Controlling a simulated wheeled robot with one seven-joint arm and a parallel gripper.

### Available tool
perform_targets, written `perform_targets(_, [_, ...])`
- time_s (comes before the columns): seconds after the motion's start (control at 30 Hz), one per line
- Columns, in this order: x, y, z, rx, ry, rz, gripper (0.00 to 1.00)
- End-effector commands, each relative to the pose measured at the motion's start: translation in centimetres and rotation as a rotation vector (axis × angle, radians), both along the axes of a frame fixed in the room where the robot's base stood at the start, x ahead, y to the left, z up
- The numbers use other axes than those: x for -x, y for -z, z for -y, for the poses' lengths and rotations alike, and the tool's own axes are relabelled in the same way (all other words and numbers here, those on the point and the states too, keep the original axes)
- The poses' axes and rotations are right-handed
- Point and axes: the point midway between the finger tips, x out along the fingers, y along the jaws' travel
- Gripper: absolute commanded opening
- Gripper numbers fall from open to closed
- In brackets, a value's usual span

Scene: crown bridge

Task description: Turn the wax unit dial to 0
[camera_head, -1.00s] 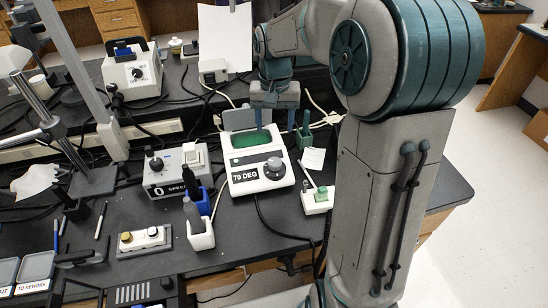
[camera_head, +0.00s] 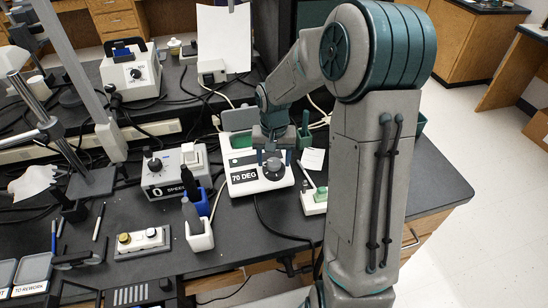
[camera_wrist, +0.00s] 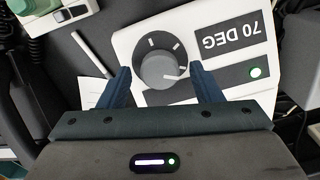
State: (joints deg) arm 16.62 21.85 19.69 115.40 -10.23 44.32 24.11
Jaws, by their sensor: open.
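The wax unit (camera_head: 243,178) is a white box labelled "70 DEG" with a green window and a dark round dial on its front right. My gripper (camera_head: 272,155) is over the unit. In the wrist view my open gripper (camera_wrist: 161,80) has one blue finger on each side of the dial, with gaps visible. Whether the fingertips reach down to the dial's height is unclear.
The grey "SPEED" box (camera_head: 170,172) with its own knob stands left of the wax unit. A white holder (camera_head: 200,236) stands in front. A small white tray with a green block (camera_head: 314,199) is close on the right. Cables run behind and in front.

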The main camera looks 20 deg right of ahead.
Motion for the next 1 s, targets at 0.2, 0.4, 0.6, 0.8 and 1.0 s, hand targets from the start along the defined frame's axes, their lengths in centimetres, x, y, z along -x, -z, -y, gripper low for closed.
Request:
perform_targets(0.2, [0.01,-0.02,0.00,0.000,0.000,0.000,0.28])
perform_targets(0.4, [0.01,-0.04,0.01,0.000,-0.001,0.000,0.14])
perform_targets(0.6, [0.01,-0.09,0.00,0.001,-0.033,-0.001,0.14])
perform_targets(0.8, [0.01,-0.16,0.02,0.002,-0.132,-0.001,0.14])
perform_targets(1.0, [0.00,-0.21,0.02,0.002,-0.298,-0.001,0.14])
